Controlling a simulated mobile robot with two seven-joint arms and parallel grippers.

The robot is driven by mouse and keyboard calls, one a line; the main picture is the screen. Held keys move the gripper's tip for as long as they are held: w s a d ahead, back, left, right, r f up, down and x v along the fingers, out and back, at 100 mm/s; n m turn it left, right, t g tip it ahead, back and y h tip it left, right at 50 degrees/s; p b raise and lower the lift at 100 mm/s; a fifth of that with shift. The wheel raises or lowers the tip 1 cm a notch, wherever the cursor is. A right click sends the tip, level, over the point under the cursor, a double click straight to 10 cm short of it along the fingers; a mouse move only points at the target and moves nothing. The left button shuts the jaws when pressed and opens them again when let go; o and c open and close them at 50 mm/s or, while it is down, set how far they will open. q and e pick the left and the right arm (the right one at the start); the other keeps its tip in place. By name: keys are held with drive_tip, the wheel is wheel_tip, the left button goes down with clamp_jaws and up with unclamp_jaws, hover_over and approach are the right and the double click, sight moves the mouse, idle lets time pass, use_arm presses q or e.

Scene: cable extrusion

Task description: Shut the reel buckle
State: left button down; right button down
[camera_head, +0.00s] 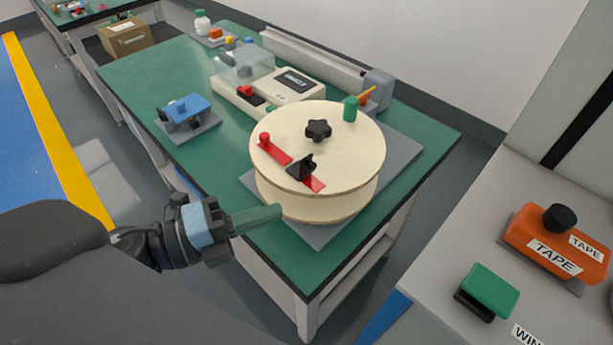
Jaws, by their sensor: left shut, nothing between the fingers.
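A pale wooden cable reel (345,150) lies flat on a grey base plate (408,155) on the green table. A black star knob (318,129) sits at its middle. The reel buckle, a red strip (276,149) with a red peg and a black clip (301,167), lies across the near left part of the reel's top. I cannot tell whether the clip is fully down. My left gripper (279,211) is shut and empty, with its greenish fingertips beside the reel's near left edge, below the top disc. My right gripper is not in view.
A white machine (290,88) with a clear cover stands behind the reel, and a blue device (183,110) sits at left. At right, a grey counter (540,190) holds an orange tape unit (556,248) and a green button (490,289).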

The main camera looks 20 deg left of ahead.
sight(309, 169)
use_arm(q)
drive_tip(key=p+x, duration=0.3)
drive_tip(key=x, duration=0.7)
drive_tip(key=shift+w+a+r, duration=0.1)
drive_tip(key=shift+w+a, duration=0.15)
drive_tip(key=shift+a, duration=0.4)
drive_tip(key=shift+w+a, duration=0.25)
drive_tip(key=shift+a, duration=0.35)
drive_tip(key=shift+w+a+r, duration=0.1)
drive_tip(key=shift+w+a, duration=0.15)
drive_tip(key=shift+a, duration=0.4)
